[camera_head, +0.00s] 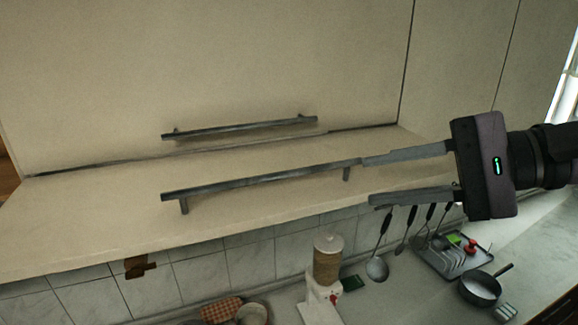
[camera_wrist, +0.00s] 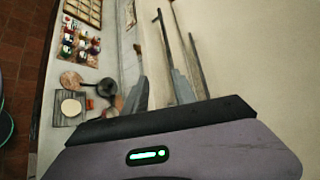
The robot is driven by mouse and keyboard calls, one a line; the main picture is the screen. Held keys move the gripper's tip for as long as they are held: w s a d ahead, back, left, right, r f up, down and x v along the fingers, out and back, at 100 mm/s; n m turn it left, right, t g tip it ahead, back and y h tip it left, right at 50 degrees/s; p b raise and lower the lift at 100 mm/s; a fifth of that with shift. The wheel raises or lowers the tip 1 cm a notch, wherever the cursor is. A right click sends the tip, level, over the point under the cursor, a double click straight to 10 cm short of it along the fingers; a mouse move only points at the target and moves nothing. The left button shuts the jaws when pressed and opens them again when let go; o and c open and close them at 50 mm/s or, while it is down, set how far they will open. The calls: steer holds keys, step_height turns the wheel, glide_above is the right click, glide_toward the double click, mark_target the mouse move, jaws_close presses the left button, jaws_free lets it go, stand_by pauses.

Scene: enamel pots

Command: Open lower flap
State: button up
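The lower flap (camera_head: 110,221) is a cream cabinet panel, tilted outward from the seam under the upper panel. Its dark bar handle (camera_head: 265,180) stands off the panel on two posts; it also shows in the wrist view (camera_wrist: 163,38). My gripper (camera_head: 367,180) is at the right end of this handle, with its two grey fingers spread apart. In the head view the upper finger's tip overlaps the handle's right end; I cannot tell whether they touch. In the wrist view the gap between the fingers (camera_wrist: 156,76) looks empty.
The upper panel (camera_head: 220,60) has a similar bar handle (camera_head: 240,128). Below are a tiled wall (camera_head: 200,280), hanging utensils (camera_head: 378,268), a dish rack (camera_head: 448,262), a dark pot (camera_head: 482,288) and a red-and-white dispenser (camera_head: 325,270) on the counter.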

steer(key=shift+v, duration=1.05)
steer(key=shift+a, duration=0.1)
steer(key=shift+c, duration=0.2)
steer(key=d+n+h, duration=0.1)
steer(key=d, duration=0.1)
steer(key=w+d+r+n+h+p, duration=0.1)
steer(key=d+n, duration=0.1)
steer(key=w+d+r+n+t+h, duration=0.1)
steer(key=d, duration=0.1)
steer(key=shift+d+n+h+p, duration=0.3)
steer(key=shift+p, duration=0.05)
jaws_close()
steer(key=w+d+r+n+t+h+p, duration=0.1)
steer(key=d+r+n+h, duration=0.2)
steer(key=d, duration=0.4)
steer(key=w+d+r+n+t+h+p, duration=0.1)
steer(key=d+r+n+h, duration=0.15)
steer(key=d+n, duration=0.4)
steer(key=m+h, duration=0.1)
steer(key=m, duration=0.1)
glide_toward(453, 167)
steer(key=x, duration=0.5)
steer(key=shift+w+a+f+b, duration=0.1)
steer(key=shift+w+f+b, duration=0.2)
steer(key=shift+b, duration=0.1)
